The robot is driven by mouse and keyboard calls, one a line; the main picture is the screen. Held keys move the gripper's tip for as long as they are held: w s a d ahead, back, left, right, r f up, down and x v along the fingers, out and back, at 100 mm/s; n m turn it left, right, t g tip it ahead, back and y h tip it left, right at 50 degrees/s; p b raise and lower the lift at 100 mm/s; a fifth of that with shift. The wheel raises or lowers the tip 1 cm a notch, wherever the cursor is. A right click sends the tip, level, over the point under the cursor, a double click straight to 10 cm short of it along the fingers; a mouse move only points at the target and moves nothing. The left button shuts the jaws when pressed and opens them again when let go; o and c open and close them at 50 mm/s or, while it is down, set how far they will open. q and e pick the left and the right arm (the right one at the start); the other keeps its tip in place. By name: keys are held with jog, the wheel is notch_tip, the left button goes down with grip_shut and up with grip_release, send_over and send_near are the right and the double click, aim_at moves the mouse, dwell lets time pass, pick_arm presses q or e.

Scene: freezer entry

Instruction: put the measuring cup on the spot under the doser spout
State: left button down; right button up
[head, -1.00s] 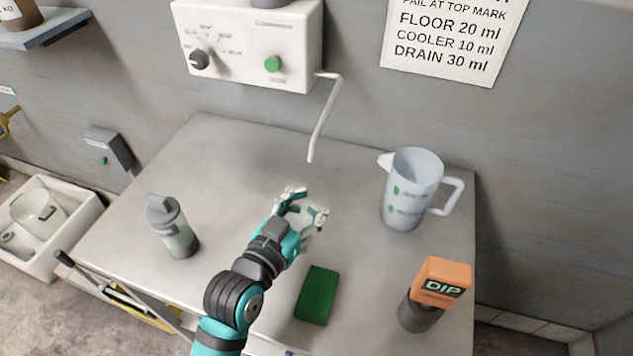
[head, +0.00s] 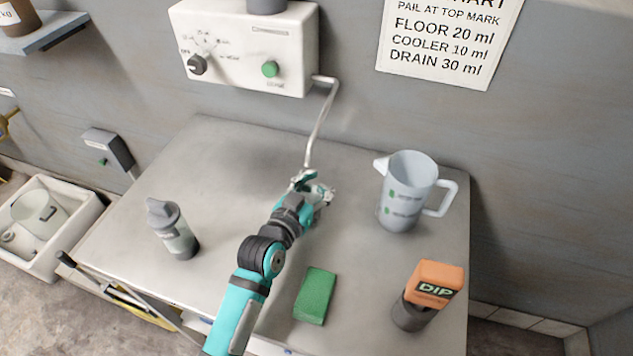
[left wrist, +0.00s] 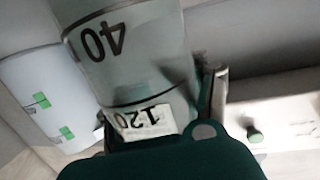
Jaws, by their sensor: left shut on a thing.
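A clear measuring cup (left wrist: 130,55) with dark marks, "40" and "120" among them, fills the middle of the left wrist view. My left gripper (head: 314,190) is shut on it; the fingers (left wrist: 160,115) show on both sides of the cup in the wrist view. In the head view the gripper hides nearly all of the cup. The gripper is over the bench, just below the tip of the doser spout (head: 320,122) in the picture. The spot under the spout is hidden behind the gripper. The doser (head: 245,50) is a white wall box. My right gripper is not in view.
A white jug (head: 405,195) stands right of the gripper. A green sponge (head: 315,296), an orange DIP pack (head: 435,283) on a dark holder and a grey-capped bottle (head: 172,232) are also on the steel bench (head: 225,160). The bench's back left is clear.

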pick_arm(q)
jog(key=c, duration=1.6)
grip_release()
jog(key=shift+f, duration=0.2)
jog(key=o, duration=1.1)
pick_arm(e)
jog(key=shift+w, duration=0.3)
pick_arm(q)
jog(key=shift+r, duration=0.1)
